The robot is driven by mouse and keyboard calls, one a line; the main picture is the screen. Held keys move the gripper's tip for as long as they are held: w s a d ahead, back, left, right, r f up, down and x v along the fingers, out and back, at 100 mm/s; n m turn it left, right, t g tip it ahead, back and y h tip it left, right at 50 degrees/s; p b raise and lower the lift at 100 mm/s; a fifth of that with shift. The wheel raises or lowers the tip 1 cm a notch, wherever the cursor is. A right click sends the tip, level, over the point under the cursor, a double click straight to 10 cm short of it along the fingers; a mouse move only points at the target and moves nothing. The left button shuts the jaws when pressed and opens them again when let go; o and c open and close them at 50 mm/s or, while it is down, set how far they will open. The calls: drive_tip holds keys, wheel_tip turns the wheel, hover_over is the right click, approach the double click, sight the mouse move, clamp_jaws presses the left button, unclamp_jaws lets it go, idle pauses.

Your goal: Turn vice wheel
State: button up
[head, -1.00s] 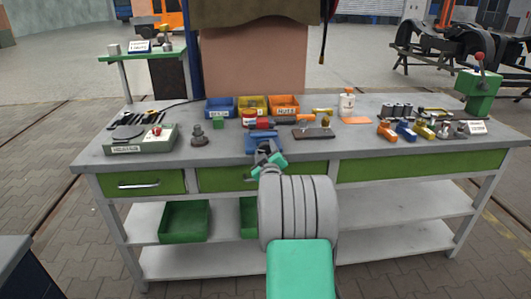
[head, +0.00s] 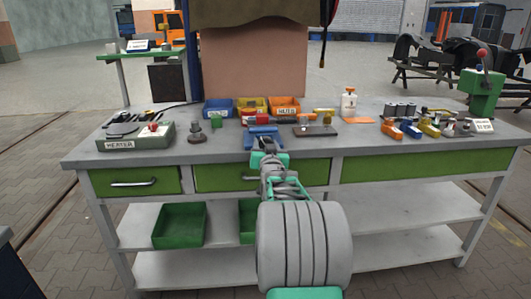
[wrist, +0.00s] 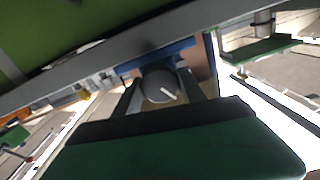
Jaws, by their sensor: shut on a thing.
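The blue vice (head: 262,133) is mounted at the front edge of the workbench, near its middle. Its wheel (wrist: 162,87) is a round dark grey knob with a white mark, seen end-on in the wrist view below the blue vice body (wrist: 155,56). My gripper (wrist: 161,90) has one finger on each side of the wheel and is shut on it. In the head view my gripper (head: 264,152) is at the bench's front edge, in front of the vice. It hides the wheel there.
The workbench (head: 375,148) has green drawers below its edge. Left are a heater (head: 135,139) and a dark stand part (head: 198,134). Blue, yellow and orange bins (head: 285,106) stand behind the vice. A dark plate (head: 316,131) lies to its right.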

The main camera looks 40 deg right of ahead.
drive_tip(key=shift+m+b, duration=0.55)
drive_tip(key=shift+m, duration=0.35)
drive_tip(key=shift+r, duration=0.1)
drive_tip(key=o, duration=1.4)
drive_tip(key=v, duration=0.7)
drive_tip(key=shift+s+a, duration=0.25)
drive_tip(key=shift+s, duration=0.1)
